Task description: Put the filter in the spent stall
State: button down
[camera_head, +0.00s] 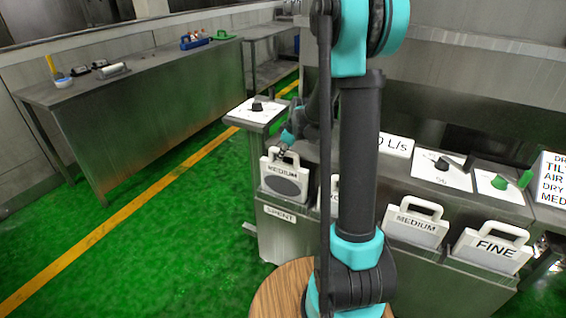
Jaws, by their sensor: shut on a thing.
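A white filter (284,183) marked MEDIUM, with a dark oval patch, stands upright at the left end of the steel bench. The spent stall, labelled SPENT (281,214), is directly below it. The filter's lower edge meets the stall's front, but I cannot tell whether it is seated. My gripper (282,150) is at the filter's top handle and shut on it; the fingers are small and partly hidden by the handle and my arm.
Another MEDIUM filter (416,228) and a FINE filter (492,248) stand to the right. A third filter is mostly hidden behind my arm. Dial panels (442,168) are on the bench top. A steel table (150,110) stands left, across open green floor.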

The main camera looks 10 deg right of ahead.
aim_at(282, 164)
jog(key=shift+f, duration=2.15)
jog(key=c, duration=1.4)
grip_release()
jog(key=shift+o, duration=0.2)
jog(key=v, duration=1.2)
jog(key=s+f+m, duration=0.2)
jog(key=s+m, duration=0.1)
jog(key=s, duration=0.5)
jog(key=s+d+f+m+h, duration=0.1)
jog(key=s+m, duration=0.3)
jog(key=s, duration=0.5)
jog(key=s+d+f+m+h, duration=0.1)
jog(key=s+f+m, duration=0.2)
jog(key=s, duration=0.6)
jog(key=shift+s+f+m, duration=0.15)
jog(key=shift+f+m, duration=0.25)
jog(key=shift+m, duration=0.2)
